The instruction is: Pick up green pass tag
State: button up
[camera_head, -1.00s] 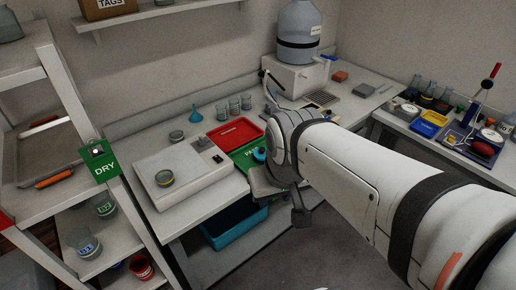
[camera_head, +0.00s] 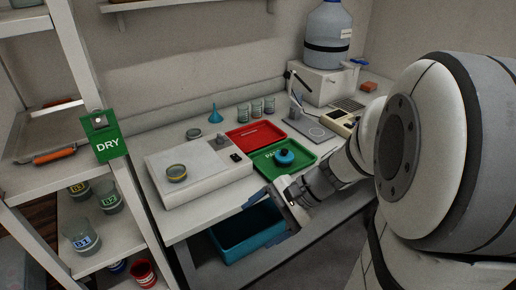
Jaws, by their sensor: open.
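I cannot clearly make out a separate green pass tag. A green tray (camera_head: 268,168), with white lettering partly covered, lies on the bench and holds a round blue object (camera_head: 285,157). A green card reading DRY (camera_head: 108,149) hangs on the shelf post at the left. My gripper (camera_head: 271,219) is open at the bench's front edge, in front of the green tray and above the teal bin. Its jaws look empty.
A red tray (camera_head: 252,136) lies behind the green one. A white balance (camera_head: 205,180) bears a small round dish (camera_head: 176,172). A teal bin (camera_head: 232,243) stands below the bench. The shelf rack (camera_head: 75,110) borders the left.

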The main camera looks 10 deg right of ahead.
jog(key=w+d+f+m+t+y+b, duration=0.3)
jog(key=w+d+f+m+t+b, duration=0.45)
jog(key=w+f+m, duration=0.3)
jog(key=w+d+f+m+t+h+b, duration=0.1)
jog(key=d+f+m+t+h+b, duration=0.15)
jog(key=d+f+m+t, duration=0.4)
jog(key=w+d+f+m+t+h+b, duration=0.2)
jog(key=d+m+h, duration=0.1)
jog(key=d, duration=0.6)
jog(key=x, duration=0.7)
jog(key=shift+w+f+m+b, duration=0.3)
jog(key=shift+f+b, duration=0.05)
jog(key=shift+f, duration=0.05)
jog(key=shift+h, duration=0.25)
jog(key=shift+c, duration=0.2)
jog(key=c, duration=1)
jog(key=shift+r, duration=0.1)
